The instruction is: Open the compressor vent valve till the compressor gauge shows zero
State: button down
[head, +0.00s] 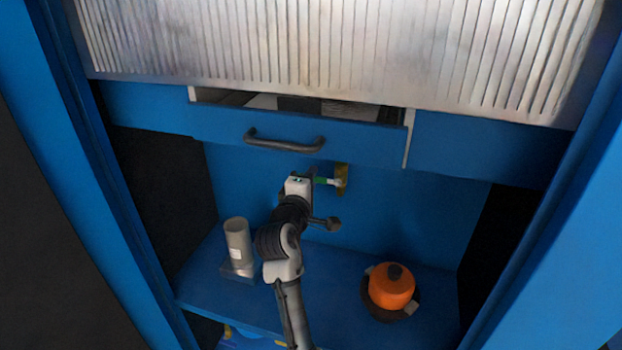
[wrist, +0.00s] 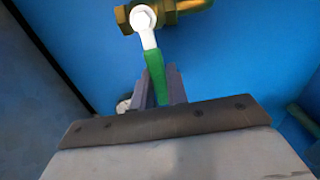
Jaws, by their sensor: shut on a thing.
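The valve shows in the head view as a small brass fitting (head: 342,178) on the blue back panel, below the drawer. In the wrist view its brass body (wrist: 180,8) is at the top, with a white hub (wrist: 143,18) and a lever with a green grip (wrist: 156,75). The lever hangs down from the hub in that view. My gripper (wrist: 160,88) is shut on the green grip, with its fingers on both sides of it. In the head view my gripper (head: 314,180) is at the valve's left. No gauge face can be made out in either view.
Above is a partly open blue drawer (head: 220,122) with a dark handle (head: 284,141). A grey cylinder (head: 238,241) stands left on the blue shelf (head: 335,268). An orange lidded pot (head: 391,290) stands right. Blue cabinet sides flank the space.

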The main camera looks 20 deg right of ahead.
jog(key=c, duration=1.4)
grip_release()
jog(key=b+v, duration=0.2)
jog(key=v, duration=1.2)
jog(key=shift+f, duration=0.1)
